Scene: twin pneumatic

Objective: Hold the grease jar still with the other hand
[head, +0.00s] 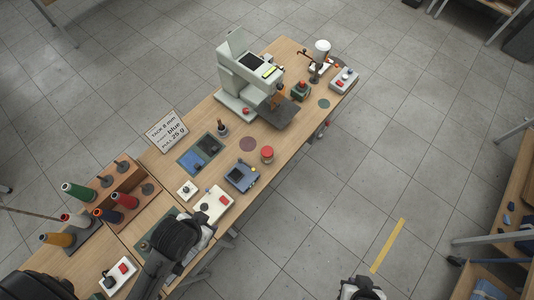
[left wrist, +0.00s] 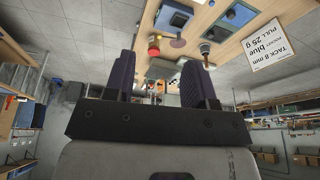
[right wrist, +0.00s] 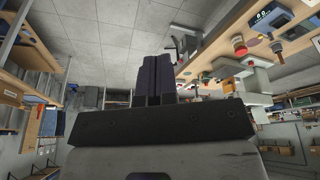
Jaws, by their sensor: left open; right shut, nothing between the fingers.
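A small jar with a red lid (head: 267,154), which looks like the grease jar, stands upright on the workbench near its front edge, right of a blue-grey device. It also shows in the left wrist view (left wrist: 154,48) and the right wrist view (right wrist: 240,49). My left gripper (left wrist: 158,80) is open and empty, its fingers spread apart below the jar in that picture, not touching it. My right gripper (head: 360,290) is at the bottom edge of the head view, off the bench and well away from the jar. Its fingers are together and empty in the right wrist view (right wrist: 160,78).
The blue-grey device (head: 242,176) stands close beside the jar. A pale press machine (head: 236,88) stands further back, and a sign (head: 167,131) at the far edge. Thread spools (head: 80,193) fill the left end. Bare floor (head: 330,220) lies in front of the bench.

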